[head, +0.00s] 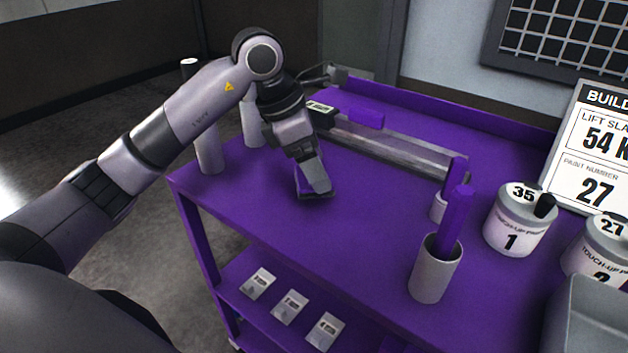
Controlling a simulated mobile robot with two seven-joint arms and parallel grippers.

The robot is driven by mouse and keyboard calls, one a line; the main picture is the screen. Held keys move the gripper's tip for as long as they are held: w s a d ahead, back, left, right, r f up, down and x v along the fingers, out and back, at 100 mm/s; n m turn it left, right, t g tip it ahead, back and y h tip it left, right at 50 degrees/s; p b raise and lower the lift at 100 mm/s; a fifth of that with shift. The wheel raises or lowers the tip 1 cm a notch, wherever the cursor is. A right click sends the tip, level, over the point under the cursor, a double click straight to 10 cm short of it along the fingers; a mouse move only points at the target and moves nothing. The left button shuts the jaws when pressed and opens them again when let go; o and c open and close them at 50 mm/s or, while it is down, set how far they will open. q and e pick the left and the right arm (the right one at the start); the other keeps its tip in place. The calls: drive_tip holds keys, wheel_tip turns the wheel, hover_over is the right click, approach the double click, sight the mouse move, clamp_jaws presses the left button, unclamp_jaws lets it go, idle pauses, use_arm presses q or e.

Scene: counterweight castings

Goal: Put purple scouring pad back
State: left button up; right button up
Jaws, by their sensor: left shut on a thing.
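My left gripper (314,186) points down, low over the purple cart top, and is shut on the purple scouring pad (299,181). Only a thin part of the pad shows beside the fingers; the rest is hidden. I cannot tell whether the pad touches the top. Behind the gripper, a long grey tray (405,150) runs along the back of the cart, with a purple block (367,118) at its left part and a labelled dark piece (321,108) at its left end. My right gripper is not in view.
White cylinders (208,152) stand at the left corner. A grey cup (435,272) with purple sticks stands at the front right, near touch-up paint tins (518,218) and a sign (590,150). The purple cart top (300,235) is clear in the middle. Packets (290,306) lie on the lower shelf.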

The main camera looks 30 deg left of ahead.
use_arm(q)
drive_tip(key=shift+f, duration=1.95)
drive_tip(key=shift+f, duration=0.1)
drive_tip(key=o, duration=1)
drive_tip(key=shift+a+r, duration=0.1)
drive_tip(key=shift+r, duration=0.3)
drive_tip(key=v, duration=1.1)
drive_tip(key=shift+s+r, duration=0.1)
drive_tip(key=shift+r, duration=0.15)
